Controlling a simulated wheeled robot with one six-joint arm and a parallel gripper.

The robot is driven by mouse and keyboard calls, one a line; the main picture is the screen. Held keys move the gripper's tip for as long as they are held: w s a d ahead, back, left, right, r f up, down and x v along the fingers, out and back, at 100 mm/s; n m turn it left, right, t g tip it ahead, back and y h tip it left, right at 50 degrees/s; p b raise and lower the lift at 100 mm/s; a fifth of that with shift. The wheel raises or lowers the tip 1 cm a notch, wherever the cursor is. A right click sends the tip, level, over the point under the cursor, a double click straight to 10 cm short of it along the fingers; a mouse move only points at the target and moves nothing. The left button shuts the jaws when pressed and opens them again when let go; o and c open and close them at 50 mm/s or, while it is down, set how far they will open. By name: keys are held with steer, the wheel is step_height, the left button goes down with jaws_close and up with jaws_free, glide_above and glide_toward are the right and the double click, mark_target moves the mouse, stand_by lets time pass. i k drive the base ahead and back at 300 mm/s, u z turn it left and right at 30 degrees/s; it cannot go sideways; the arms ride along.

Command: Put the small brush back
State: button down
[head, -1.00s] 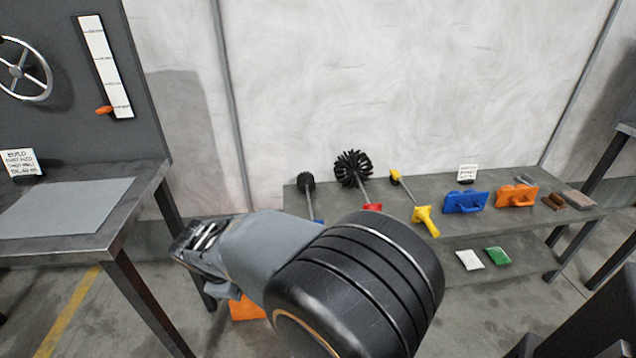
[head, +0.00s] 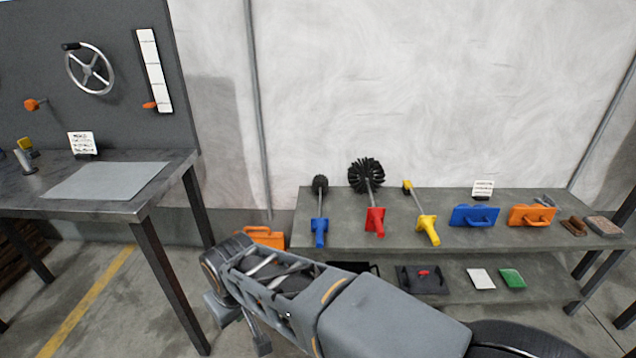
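A small brush with a round black head and a blue handle (head: 320,233) lies at the left end of the grey bench, its handle toward the front edge. My gripper (head: 241,327) is at the lower left, in front of the bench and apart from the brush. Its two fingers look spread, with nothing seen between them. My arm covers part of the lower shelf.
A larger black brush with a red handle (head: 375,222) and a yellow brush (head: 427,228) lie to the right. Blue (head: 474,216) and orange (head: 531,216) handled blocks follow. A steel table (head: 100,206) stands left.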

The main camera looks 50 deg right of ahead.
mark_target(319, 225)
steer(key=z, duration=0.1)
steer(key=i, duration=0.85)
steer(key=z, duration=1)
steer(key=i, duration=0.65)
steer(key=z, duration=0.75)
